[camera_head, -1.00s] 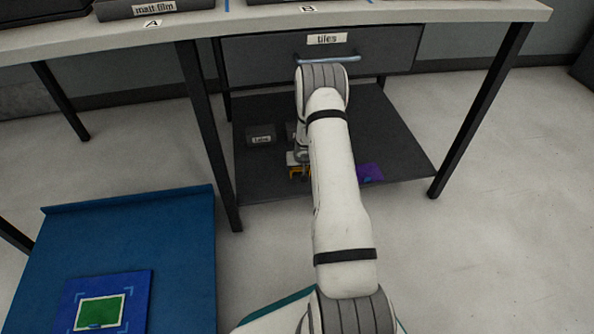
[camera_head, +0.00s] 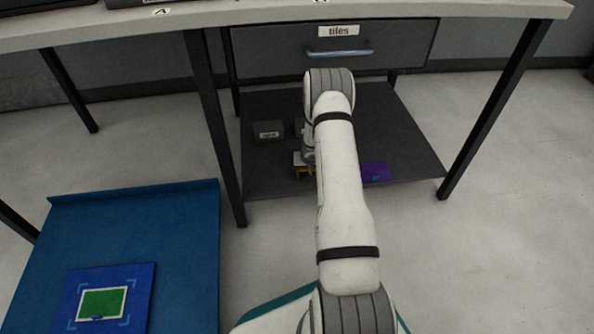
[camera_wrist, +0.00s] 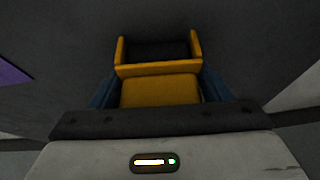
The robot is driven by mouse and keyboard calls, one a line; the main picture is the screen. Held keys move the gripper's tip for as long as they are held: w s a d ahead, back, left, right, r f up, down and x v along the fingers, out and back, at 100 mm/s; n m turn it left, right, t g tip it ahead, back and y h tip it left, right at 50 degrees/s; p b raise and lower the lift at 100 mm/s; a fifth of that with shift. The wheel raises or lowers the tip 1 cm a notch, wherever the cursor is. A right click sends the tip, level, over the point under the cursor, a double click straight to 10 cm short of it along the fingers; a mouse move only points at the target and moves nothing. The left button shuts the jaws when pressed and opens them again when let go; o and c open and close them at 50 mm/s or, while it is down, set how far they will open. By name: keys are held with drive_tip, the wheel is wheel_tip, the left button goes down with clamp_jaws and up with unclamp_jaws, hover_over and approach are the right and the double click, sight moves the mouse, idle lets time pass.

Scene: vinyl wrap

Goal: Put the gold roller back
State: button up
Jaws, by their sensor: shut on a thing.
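The gold roller (camera_wrist: 160,90) has a yellow-gold frame with two side arms around a dark roll. My gripper (camera_wrist: 158,86) is shut on it, with a blue finger on each side of the body. In the head view the gold roller (camera_head: 303,173) shows as a small yellow patch low over the dark lower shelf (camera_head: 405,150). My gripper (camera_head: 306,158) is partly hidden behind my arm there. I cannot tell whether the roller touches the shelf.
A small dark labelled box (camera_head: 268,132) sits on the shelf to the left, with another dark object partly behind my gripper. A purple piece (camera_head: 375,172) lies right of my arm. A "tiles" drawer (camera_head: 275,45) hangs above. Table legs flank the shelf. A blue surface (camera_head: 150,225) is lower left.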

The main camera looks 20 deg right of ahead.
drive_tip(key=shift+f, duration=0.45)
drive_tip(key=shift+c, duration=0.3)
drive_tip(key=o, duration=0.9)
drive_tip(key=shift+o, duration=0.2)
drive_tip(key=shift+r, duration=0.1)
